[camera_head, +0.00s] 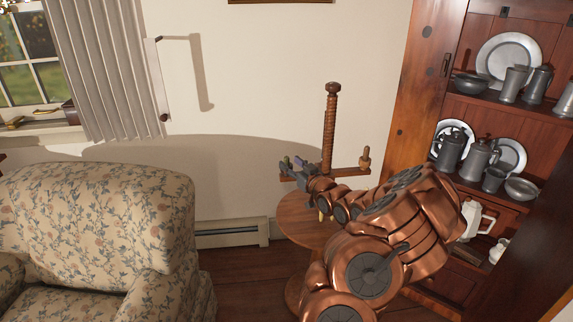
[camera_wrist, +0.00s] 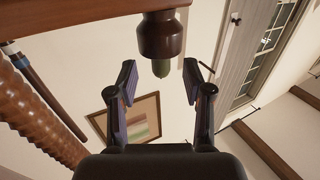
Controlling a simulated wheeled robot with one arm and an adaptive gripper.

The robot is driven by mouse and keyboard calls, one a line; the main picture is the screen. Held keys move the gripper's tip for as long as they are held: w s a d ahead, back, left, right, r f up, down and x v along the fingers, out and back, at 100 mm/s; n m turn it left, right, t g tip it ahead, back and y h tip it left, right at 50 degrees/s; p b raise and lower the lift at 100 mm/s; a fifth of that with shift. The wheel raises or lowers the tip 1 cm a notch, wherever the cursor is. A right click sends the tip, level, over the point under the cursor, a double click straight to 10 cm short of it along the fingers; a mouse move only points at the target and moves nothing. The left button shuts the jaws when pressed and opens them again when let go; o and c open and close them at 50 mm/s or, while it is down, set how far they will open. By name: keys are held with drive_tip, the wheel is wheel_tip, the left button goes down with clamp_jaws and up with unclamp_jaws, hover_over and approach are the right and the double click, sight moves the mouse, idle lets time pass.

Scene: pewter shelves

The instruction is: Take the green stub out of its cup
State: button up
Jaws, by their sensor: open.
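The green stub (camera_wrist: 161,68) sticks out of a dark brown turned cup (camera_wrist: 160,36); the wrist view looks upside down, so the stub points up in the room. The cup sits at the left end of the wooden stand's crossbar (camera_head: 345,172), left of the screw-cut post (camera_head: 330,125). The post also shows in the wrist view (camera_wrist: 38,108). My gripper (camera_head: 293,168) is open at that end. In the wrist view its fingers (camera_wrist: 160,80) stand either side of the stub's tip, with gaps on both sides. The stub's lower part is hidden in the cup.
A second cup (camera_head: 365,158) stands at the crossbar's right end. The stand is on a round wooden table (camera_head: 295,215). A pewter cabinet (camera_head: 410,90) is at the right and a floral armchair (camera_head: 95,215) at the left. The wall behind leaves open space.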

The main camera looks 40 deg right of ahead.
sight(288, 162)
drive_tip(key=shift+x, duration=1.7)
clamp_jaws()
